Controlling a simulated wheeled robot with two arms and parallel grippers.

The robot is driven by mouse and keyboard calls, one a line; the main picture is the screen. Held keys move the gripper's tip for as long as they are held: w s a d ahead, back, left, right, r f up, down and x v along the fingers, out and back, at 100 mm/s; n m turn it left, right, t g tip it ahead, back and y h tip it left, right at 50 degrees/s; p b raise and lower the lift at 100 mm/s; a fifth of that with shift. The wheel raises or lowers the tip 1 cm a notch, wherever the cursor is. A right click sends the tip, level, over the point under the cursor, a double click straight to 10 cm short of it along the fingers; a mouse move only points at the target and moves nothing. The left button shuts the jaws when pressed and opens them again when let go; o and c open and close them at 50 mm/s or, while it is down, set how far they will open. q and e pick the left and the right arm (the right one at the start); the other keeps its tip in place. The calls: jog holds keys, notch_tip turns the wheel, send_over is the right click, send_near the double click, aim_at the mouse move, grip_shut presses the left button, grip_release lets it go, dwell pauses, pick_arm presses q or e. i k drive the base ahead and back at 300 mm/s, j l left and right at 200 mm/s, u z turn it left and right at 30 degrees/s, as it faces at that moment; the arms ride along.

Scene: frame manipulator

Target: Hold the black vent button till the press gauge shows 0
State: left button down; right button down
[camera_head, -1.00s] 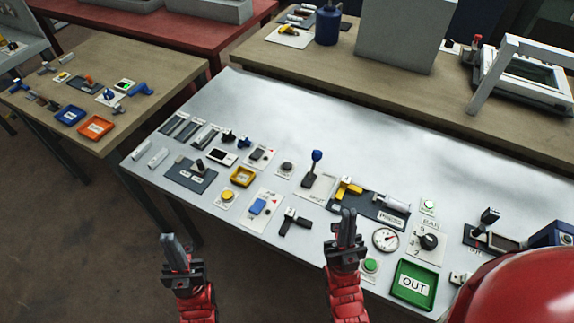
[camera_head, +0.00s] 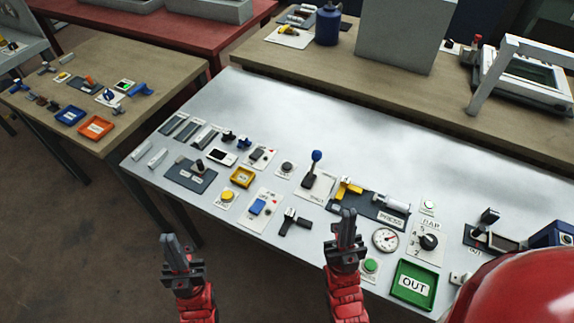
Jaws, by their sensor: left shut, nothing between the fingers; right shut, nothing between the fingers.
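A small dark round button (camera_head: 287,168) sits on a pale plate in the middle of the white bench; its label is too small to read surely, but it may be the vent button. The press gauge (camera_head: 386,240) is a round white dial right of my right gripper, beside the PRESS unit (camera_head: 387,207). Its needle reading is too small to tell. My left gripper (camera_head: 171,240) is shut and empty off the bench's front edge. My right gripper (camera_head: 347,215) is shut and empty near the front edge, below and right of the dark button and apart from it.
A blue-knobbed lever (camera_head: 316,157) stands just right of the dark button. A yellow-handled valve (camera_head: 346,188), a green button (camera_head: 371,265), a black BAR knob (camera_head: 429,241) and a green OUT tray (camera_head: 415,287) lie further right. The back of the bench is clear.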

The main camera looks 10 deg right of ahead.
aim_at(287, 166)
jog(key=i+j+z, duration=0.1)
jog(key=z, duration=0.35)
jog(key=j+z, duration=0.4)
jog(key=i+j+z, duration=0.15)
jog(key=j, duration=0.55)
jog(key=i+j+z, duration=0.15)
jog(key=j, duration=0.55)
jog(key=j+z, duration=0.1)
jog(key=j, duration=0.6)
